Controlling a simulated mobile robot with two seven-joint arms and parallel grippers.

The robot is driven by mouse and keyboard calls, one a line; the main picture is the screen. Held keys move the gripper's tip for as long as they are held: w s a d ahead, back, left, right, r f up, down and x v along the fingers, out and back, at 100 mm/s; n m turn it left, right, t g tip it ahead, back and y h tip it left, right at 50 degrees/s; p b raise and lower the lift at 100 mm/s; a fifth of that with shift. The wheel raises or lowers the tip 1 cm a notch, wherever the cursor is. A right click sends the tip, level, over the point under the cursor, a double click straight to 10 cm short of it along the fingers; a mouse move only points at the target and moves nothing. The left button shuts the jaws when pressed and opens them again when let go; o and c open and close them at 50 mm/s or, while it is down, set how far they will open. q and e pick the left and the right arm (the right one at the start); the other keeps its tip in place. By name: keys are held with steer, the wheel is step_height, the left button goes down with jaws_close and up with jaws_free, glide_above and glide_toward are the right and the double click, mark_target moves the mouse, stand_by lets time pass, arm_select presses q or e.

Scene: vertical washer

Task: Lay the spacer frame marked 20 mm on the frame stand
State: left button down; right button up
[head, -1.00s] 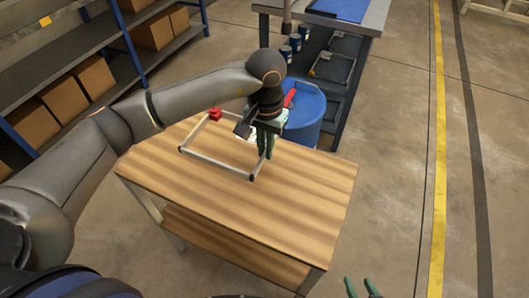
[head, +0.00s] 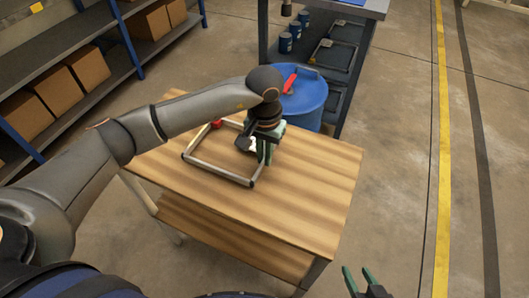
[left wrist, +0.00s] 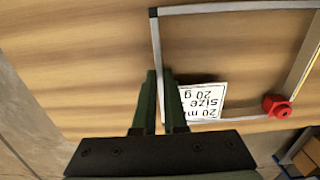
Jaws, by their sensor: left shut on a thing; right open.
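A thin grey rectangular spacer frame (head: 213,174) is over the wooden table top. In the left wrist view the frame (left wrist: 158,45) bears a white label (left wrist: 204,102) reading 20 mm and 20 g. A red block (left wrist: 277,106) is at one corner; it also shows in the head view (head: 216,124). My left gripper (head: 265,158) is shut on one side bar of the frame, beside the label. Whether the frame touches the table or hangs just above it, I cannot tell. My right gripper (head: 359,280) is open and empty at the bottom edge. I cannot make out the frame stand for certain.
The wooden table (head: 285,215) has bare top in front of the frame. A blue drum (head: 303,100) with a red item stands behind it. A dark shelf unit (head: 335,60) holds trays and cans. Shelves with cardboard boxes (head: 87,66) are at left. The right floor is clear.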

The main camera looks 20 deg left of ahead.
arm_select(q)
steer(key=shift+f, duration=0.15)
arm_select(e)
steer(key=shift+s+d+f, duration=0.15)
steer(key=shift+s+f, duration=0.2)
steer(key=shift+s, duration=0.15)
steer(key=shift+w, duration=0.1)
arm_select(q)
steer(key=shift+f+b, duration=0.2)
steer(key=shift+b, duration=0.2)
arm_select(e)
steer(key=shift+f, duration=0.35)
arm_select(q)
steer(key=c, duration=0.9)
jaws_free()
arm_select(e)
steer(key=shift+w, duration=0.1)
arm_select(q)
steer(key=shift+r, duration=0.1)
arm_select(e)
steer(key=shift+r, duration=0.1)
arm_select(q)
steer(key=shift+r+p, duration=2.1)
steer(key=shift+r, duration=1.8)
arm_select(e)
steer(key=shift+r, duration=2)
